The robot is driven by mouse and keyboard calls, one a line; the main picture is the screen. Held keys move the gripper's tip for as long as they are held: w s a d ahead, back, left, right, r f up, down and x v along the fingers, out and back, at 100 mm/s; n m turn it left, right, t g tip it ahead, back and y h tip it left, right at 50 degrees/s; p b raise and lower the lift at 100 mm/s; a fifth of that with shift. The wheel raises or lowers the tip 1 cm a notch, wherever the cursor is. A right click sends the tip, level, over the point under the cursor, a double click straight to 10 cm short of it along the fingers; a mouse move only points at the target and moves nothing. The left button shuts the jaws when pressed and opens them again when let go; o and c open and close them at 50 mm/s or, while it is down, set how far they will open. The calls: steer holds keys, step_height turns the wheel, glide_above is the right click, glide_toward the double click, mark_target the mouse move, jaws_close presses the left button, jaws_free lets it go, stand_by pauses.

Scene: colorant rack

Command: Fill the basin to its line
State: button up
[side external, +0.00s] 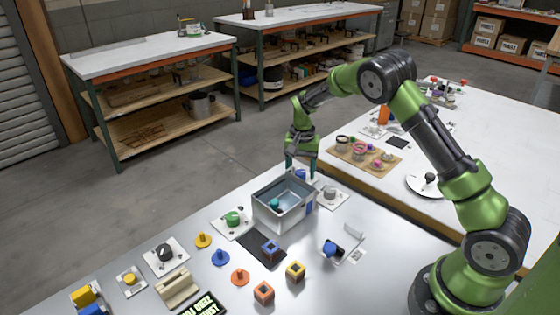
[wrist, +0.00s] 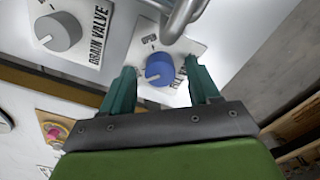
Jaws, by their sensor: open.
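The grey box-shaped basin (side external: 265,213) stands on the near steel table, with a teal object (side external: 274,203) inside. Its fill line and liquid level cannot be read. In the wrist view, the blue fill valve knob (wrist: 160,69) sits on a white plate whose label is partly covered. My gripper (wrist: 159,72) is open, with one teal finger on each side of this knob; contact cannot be told. In the side view, my gripper (side external: 301,170) points down behind the basin, and the blue knob (side external: 301,175) shows between its fingers. The grey drain valve knob (wrist: 58,32) is at upper left in the wrist view.
A curved metal pipe (wrist: 182,18) rises close beside the blue knob. A green knob (side external: 233,217) on a plate stands left of the basin. A second white table (side external: 480,130) is behind right.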

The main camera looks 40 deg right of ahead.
mark_target(300, 171)
step_height(300, 171, up, 17)
steer(key=shift+f, duration=0.2)
stand_by(0.3)
steer(key=s+a+r+n+t, duration=0.2)
steer(key=s+a, duration=0.2)
steer(key=s, duration=0.4)
steer(key=s+a+r+n+t+y, duration=0.1)
steer(key=s+a+r+n+t, duration=0.1)
steer(key=s+a, duration=0.3)
steer(key=s+a+r+n+t+y, duration=0.1)
steer(key=s+a+r+n+t, duration=0.1)
steer(key=s, duration=1.1)
steer(key=shift+a+r+n+t, duration=0.2)
steer(key=shift+a+n+t, duration=0.35)
steer(key=shift+a, duration=0.6)
